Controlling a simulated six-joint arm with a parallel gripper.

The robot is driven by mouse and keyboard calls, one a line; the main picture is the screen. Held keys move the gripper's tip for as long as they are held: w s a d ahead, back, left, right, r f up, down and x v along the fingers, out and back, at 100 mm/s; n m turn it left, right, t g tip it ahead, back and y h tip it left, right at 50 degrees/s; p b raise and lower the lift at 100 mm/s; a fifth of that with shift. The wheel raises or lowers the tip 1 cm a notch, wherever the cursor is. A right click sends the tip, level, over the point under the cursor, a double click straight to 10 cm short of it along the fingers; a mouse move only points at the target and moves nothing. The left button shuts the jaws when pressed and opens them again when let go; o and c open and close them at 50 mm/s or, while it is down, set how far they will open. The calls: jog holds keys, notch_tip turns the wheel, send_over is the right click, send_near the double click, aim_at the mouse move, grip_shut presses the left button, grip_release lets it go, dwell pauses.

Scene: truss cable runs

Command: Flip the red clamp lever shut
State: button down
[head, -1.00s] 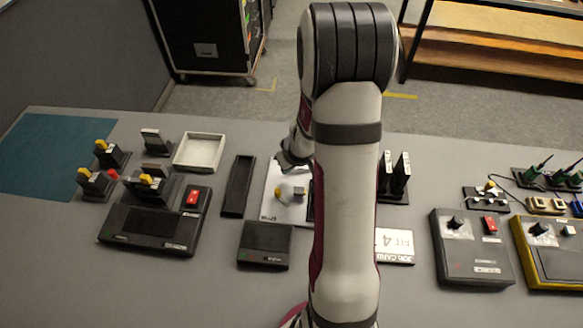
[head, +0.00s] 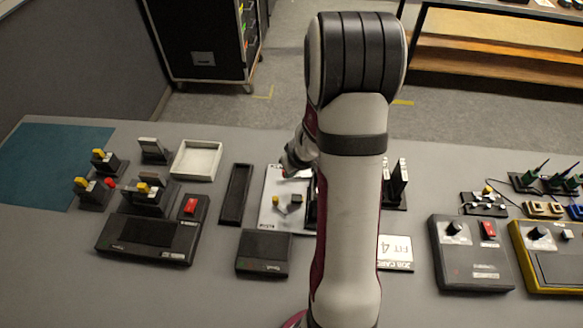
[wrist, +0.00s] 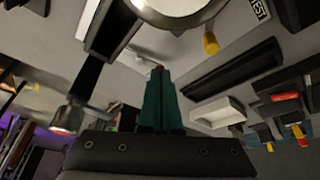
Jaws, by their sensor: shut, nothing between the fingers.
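My gripper (wrist: 158,100) shows in the wrist view as green fingers pressed together, with nothing between them. A small red tip (wrist: 158,68) shows just past the fingertips and is probably the clamp lever's end; I cannot tell whether they touch. In the head view a small red spot (head: 290,173) shows below my wrist, at the top of a pale plate (head: 268,212). The rest of the lever and the clamp are hidden by my arm, so the lever's angle is unclear. A yellow-ended part (head: 279,199) and a dark block (head: 297,201) stand on the same plate.
Left of the plate are a long black tray (head: 235,194), a white tray (head: 196,160) and a black box with a red switch (head: 191,206). A small black box (head: 263,252) lies in front. Dark upright parts (head: 397,182) stand to the right.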

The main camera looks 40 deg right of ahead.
jog(key=a+v, duration=0.1)
jog(key=v, duration=0.8)
jog(key=shift+w+a, duration=0.15)
jog(key=shift+w, duration=0.1)
jog(key=shift+r, duration=0.15)
